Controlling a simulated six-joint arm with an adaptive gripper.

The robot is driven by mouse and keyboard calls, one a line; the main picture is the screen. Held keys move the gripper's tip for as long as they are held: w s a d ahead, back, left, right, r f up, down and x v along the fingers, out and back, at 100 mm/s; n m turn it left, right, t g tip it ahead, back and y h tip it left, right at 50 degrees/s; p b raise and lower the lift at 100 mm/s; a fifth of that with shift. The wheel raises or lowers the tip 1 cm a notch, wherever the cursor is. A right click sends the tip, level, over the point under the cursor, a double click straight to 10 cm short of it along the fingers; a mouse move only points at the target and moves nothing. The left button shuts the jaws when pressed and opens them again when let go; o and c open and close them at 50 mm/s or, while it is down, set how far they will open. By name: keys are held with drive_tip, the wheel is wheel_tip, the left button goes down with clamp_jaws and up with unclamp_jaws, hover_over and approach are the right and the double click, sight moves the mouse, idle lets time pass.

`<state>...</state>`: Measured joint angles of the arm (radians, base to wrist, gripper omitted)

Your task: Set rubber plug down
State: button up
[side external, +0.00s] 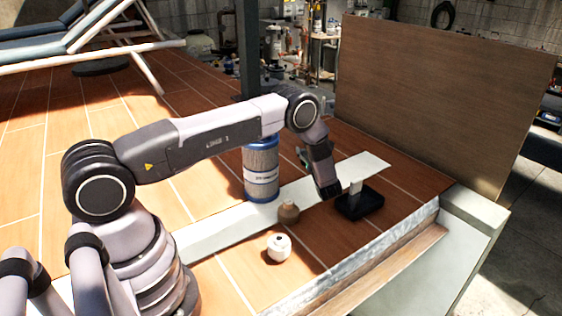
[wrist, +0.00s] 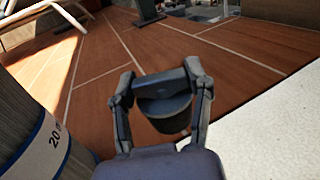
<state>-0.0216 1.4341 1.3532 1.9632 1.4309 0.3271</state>
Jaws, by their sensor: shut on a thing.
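My gripper (wrist: 160,92) shows in the wrist view with its two fingers shut on a dark grey, tapered rubber plug (wrist: 168,115). The plug sits between the fingers, and orange-brown tiles show beyond it. I cannot tell whether it touches the surface. In the side view my gripper (side external: 321,168) is low over the right part of the pale strip, right of the blue-banded filter cartridge. I cannot make out the plug there; the gripper seems to hide it.
The filter cartridge (side external: 261,170) stands close by, also at left in the wrist view (wrist: 40,135). A brown rounded object (side external: 288,211), a white round object (side external: 279,248) and a black tray (side external: 362,207) with a pale upright piece are nearby. The pale strip (side external: 225,226) crosses the tiles.

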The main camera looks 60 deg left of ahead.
drive_tip(key=shift+f, duration=2.95)
drive_tip(key=shift+f, duration=0.1)
drive_tip(key=o, duration=1.2)
drive_tip(key=shift+c, duration=0.2)
